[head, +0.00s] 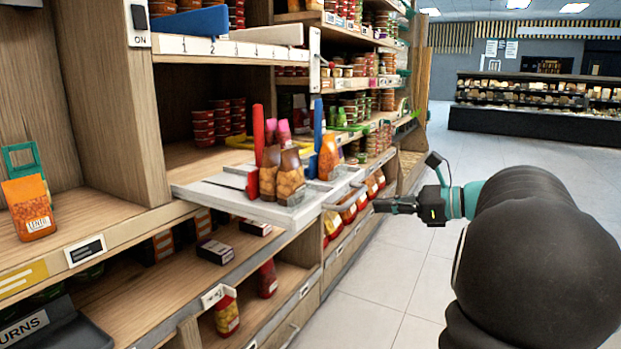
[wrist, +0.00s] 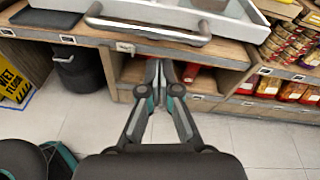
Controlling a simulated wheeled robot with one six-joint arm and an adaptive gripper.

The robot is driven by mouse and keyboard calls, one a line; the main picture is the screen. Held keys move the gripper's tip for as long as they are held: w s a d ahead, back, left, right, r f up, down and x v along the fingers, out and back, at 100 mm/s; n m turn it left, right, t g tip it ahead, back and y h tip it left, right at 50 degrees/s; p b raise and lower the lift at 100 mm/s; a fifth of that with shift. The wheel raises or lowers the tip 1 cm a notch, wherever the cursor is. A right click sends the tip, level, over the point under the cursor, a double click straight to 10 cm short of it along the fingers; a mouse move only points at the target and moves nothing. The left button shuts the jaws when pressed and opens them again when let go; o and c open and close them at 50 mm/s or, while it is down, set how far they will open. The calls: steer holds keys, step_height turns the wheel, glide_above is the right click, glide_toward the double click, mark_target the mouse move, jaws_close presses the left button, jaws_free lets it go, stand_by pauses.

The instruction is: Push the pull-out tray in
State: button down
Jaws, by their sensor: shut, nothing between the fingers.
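The pull-out tray (head: 225,203) is light grey and sticks out from the wooden shelf unit in the head view. Brown and orange bottles (head: 290,176) stand on it with red and blue upright dividers. A metal bar handle (head: 345,197) is on its front edge. My gripper (head: 377,205) is just right of the handle in the head view, its fingers shut and empty. In the wrist view the tray (wrist: 252,22) and its handle (wrist: 150,30) are at the top, ahead of my gripper fingers (wrist: 163,66). I cannot tell whether the fingertips touch the handle.
Shelves with stacked jars (head: 205,122) surround the tray. A lower shelf holds red packets (head: 348,212). A yellow wet-floor sign (wrist: 14,84) and a dark bin (wrist: 78,72) stand at left in the wrist view. The tiled floor (head: 400,290) in front is clear.

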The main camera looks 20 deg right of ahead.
steer(key=d+r+m+t+y, duration=0.1)
steer(key=d+r+m+t, duration=0.15)
steer(key=d+r, duration=0.2)
glide_toward(335, 171)
steer(key=x, duration=0.7)
steer(key=shift+w+b, duration=0.15)
steer(key=shift+b, duration=0.2)
